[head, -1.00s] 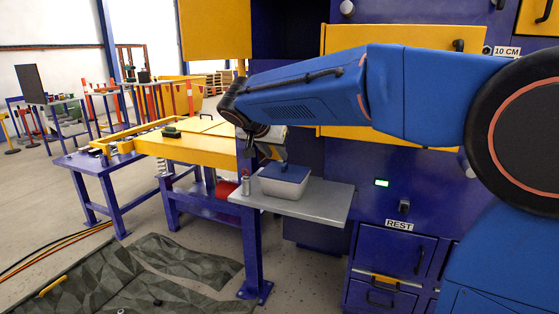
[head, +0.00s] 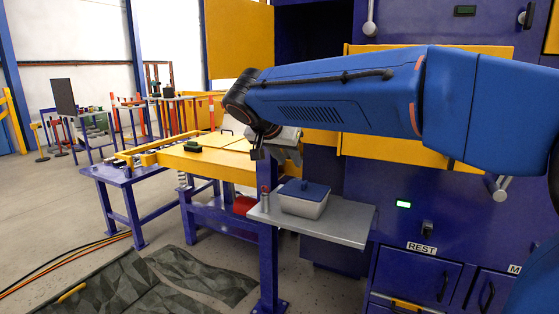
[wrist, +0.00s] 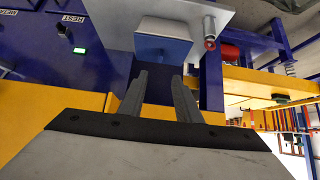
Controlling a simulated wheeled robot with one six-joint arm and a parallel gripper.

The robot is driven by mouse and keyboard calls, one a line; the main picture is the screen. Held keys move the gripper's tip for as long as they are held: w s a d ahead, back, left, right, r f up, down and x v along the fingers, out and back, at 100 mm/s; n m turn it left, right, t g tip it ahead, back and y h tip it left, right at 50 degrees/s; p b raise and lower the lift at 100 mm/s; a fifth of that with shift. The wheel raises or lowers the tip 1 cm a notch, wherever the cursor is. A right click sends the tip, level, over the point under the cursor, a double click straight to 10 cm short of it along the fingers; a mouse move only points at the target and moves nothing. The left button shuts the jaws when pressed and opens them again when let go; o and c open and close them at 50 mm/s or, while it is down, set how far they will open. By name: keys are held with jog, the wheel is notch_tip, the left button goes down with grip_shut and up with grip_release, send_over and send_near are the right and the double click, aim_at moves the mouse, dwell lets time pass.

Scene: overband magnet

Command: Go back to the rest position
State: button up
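My gripper (wrist: 160,92) shows in the wrist view with its two grey fingers apart and nothing between them. In the head view my gripper (head: 258,152) hangs at the end of my blue arm, above the grey shelf (head: 345,233). A white box with a blue lid (head: 304,189) stands on that shelf, below and apart from the gripper. The box also shows in the wrist view (wrist: 163,48), beyond the fingertips. The REST label (head: 421,248) is on the purple cabinet, under a small black switch (head: 427,228) and a lit green display (head: 403,204).
A small metal cylinder with a red top (head: 265,199) stands on the shelf beside the box. A yellow-topped purple table (head: 215,158) is behind to the left. A dark crumpled mat (head: 170,285) and cables (head: 60,265) lie on the floor at left.

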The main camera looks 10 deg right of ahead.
jog(key=s+d+f+n+g+y, duration=0.1)
jog(key=s+d+f+n, duration=0.1)
jog(key=s+d+f, duration=0.45)
jog(key=s+d+f+n+g+y, duration=0.1)
jog(key=s+d+f, duration=0.25)
jog(key=s, duration=0.65)
jog(key=s+d+f+n+g+y, duration=0.1)
jog(key=s+d+f+n, duration=0.1)
jog(key=s+d+f, duration=0.45)
jog(key=s+a+f+n+y, duration=0.2)
jog(key=s+f, duration=0.5)
jog(key=s, duration=0.3)
jog(key=shift+s+a+t, duration=0.15)
jog(key=shift+a+t, duration=0.05)
jog(key=shift+t, duration=0.1)
